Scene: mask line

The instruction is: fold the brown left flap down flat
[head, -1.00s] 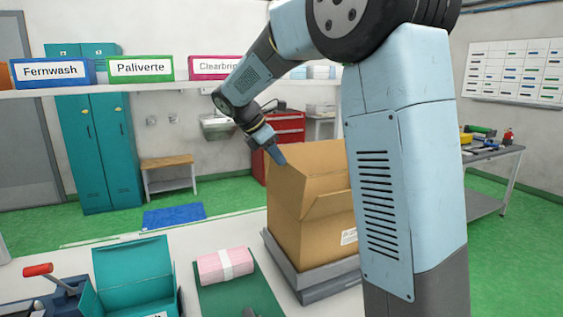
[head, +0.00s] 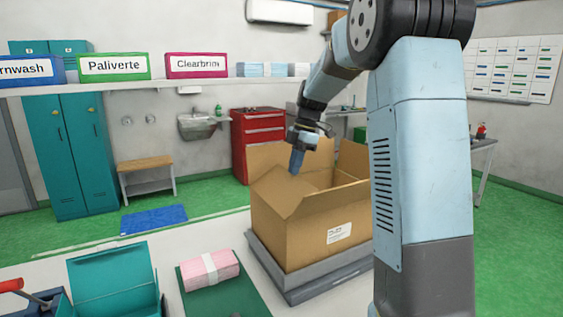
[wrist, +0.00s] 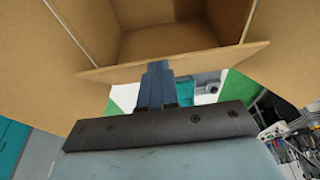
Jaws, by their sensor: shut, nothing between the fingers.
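The open brown cardboard box (head: 318,236) has flaps at its top. Its left flap (head: 275,190) slopes up toward the opening and is not flat. My gripper (head: 296,168) is shut and empty, pointing down at the upper edge of this flap. In the wrist view, the shut fingers (wrist: 158,68) overlap the edge of the flap (wrist: 205,59), with the box interior beyond; I cannot tell whether they touch. The back flap (head: 268,156) and right flap (head: 353,158) stand up.
The box stands on a grey platform (head: 292,284). In front on the left are a pink bundle (head: 208,270) on a green mat (head: 236,300) and an open teal box (head: 112,275). A shelf with labelled bins (head: 113,67) runs behind.

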